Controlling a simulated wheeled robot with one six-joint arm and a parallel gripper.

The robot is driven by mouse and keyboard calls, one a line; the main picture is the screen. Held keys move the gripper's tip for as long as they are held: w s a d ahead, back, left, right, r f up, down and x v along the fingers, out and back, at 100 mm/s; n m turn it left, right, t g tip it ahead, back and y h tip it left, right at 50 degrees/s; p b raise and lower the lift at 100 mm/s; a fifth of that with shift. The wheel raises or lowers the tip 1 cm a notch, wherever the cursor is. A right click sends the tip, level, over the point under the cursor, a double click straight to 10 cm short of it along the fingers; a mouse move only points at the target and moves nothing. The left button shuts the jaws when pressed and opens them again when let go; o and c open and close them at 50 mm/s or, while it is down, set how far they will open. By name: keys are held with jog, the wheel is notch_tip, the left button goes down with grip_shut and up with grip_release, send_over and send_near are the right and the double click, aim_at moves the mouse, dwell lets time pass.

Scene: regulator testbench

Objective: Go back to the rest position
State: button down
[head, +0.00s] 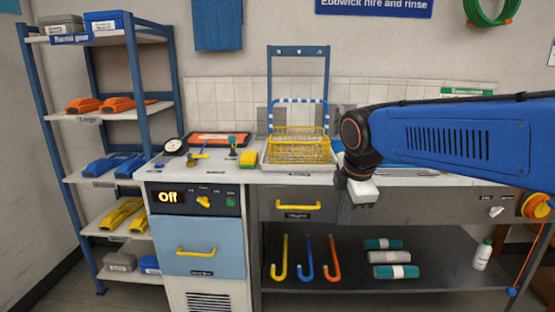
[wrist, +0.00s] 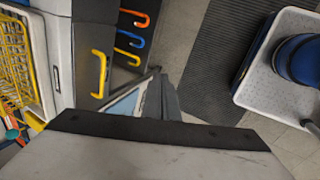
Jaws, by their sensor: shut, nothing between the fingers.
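My arm comes in from the right in the head view, a blue link ending in a dark wrist joint. My gripper (head: 346,208) hangs from it in front of the bench's front edge, over the right end of the grey drawer with the yellow handle (head: 298,206). In the wrist view my gripper (wrist: 165,97) has its fingers together, with nothing seen between them. It is clear of the drawer handle, which shows to the left (wrist: 99,74).
The panel display (head: 167,197) reads Off. Hooks (head: 306,258) and rolls hang or lie below. A shelf rack (head: 133,75) stands left. Floor shows in the wrist view.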

jog(key=s+d+f+m, duration=0.3)
jog(key=s+d+m, duration=0.1)
jog(key=s+m, duration=0.2)
jog(key=s+d+f+m, duration=0.4)
jog(key=s+m, duration=0.2)
jog(key=s, duration=0.2)
jog(key=s+d+f+m, duration=0.4)
jog(key=s+m, duration=0.3)
jog(key=s, duration=0.1)
jog(key=shift+f+t, duration=0.25)
jog(key=shift+t, duration=0.05)
jog(key=shift+d, duration=0.1)
